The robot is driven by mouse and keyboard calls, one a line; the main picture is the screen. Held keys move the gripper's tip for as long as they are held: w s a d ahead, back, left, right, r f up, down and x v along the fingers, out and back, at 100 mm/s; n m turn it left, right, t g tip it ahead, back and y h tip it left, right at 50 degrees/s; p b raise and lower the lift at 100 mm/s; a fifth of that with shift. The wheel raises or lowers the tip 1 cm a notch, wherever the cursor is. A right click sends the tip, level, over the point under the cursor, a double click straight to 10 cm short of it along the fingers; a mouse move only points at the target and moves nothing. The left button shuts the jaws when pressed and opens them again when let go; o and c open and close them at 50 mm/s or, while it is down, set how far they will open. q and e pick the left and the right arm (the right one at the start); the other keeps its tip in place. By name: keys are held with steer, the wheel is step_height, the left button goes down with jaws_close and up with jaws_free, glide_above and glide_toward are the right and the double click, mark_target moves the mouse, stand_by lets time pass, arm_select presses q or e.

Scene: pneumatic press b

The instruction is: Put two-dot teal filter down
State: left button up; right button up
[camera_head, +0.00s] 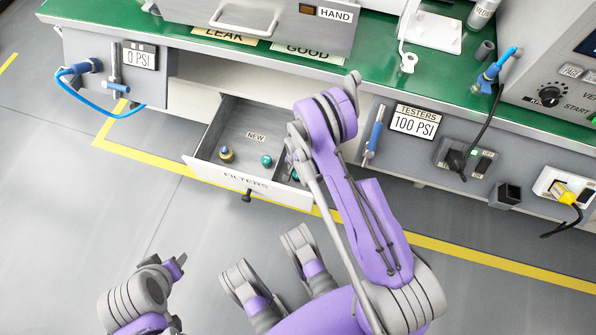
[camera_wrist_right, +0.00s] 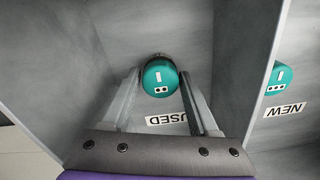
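A teal filter (camera_wrist_right: 160,80) with two dots and a white bar on its end face is in the drawer compartment labelled USED. My right gripper (camera_wrist_right: 160,72) reaches into that compartment, a finger on each side of the filter. I cannot tell whether the fingers touch it. In the head view my right arm hides most of this spot, and a bit of teal (camera_head: 295,174) shows beside it. My left gripper (camera_head: 178,262) is away at the lower left, fingers unclear.
The pulled-out drawer (camera_head: 202,173) is labelled FILTERS. Its NEW side also holds a brass-coloured filter (camera_head: 227,154). A divider (camera_wrist_right: 235,65) separates the compartments. The green bench (camera_head: 130,18) is above, with a tester panel (camera_head: 415,122) on the right and blue hose (camera_head: 100,114) on the left.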

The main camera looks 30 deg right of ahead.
steer(key=shift+o, duration=0.9)
steer(key=shift+r, duration=0.1)
step_height(320, 180, up, 23)
steer(key=s+a+n+t+p, duration=0.1)
steer(key=a+n+p, duration=0.1)
steer(key=n+p, duration=0.1)
steer(key=s+a+r+n+t, duration=0.1)
steer(key=s+a+r+n, duration=0.1)
steer(key=s+r+n, duration=0.3)
steer(key=s+a+r+n+t, duration=0.2)
steer(key=s+r+n, duration=0.3)
steer(key=s+r, duration=0.5)
steer(key=shift+s+a+r, duration=0.25)
steer(key=shift+s+a, duration=0.1)
steer(key=shift+a, duration=0.15)
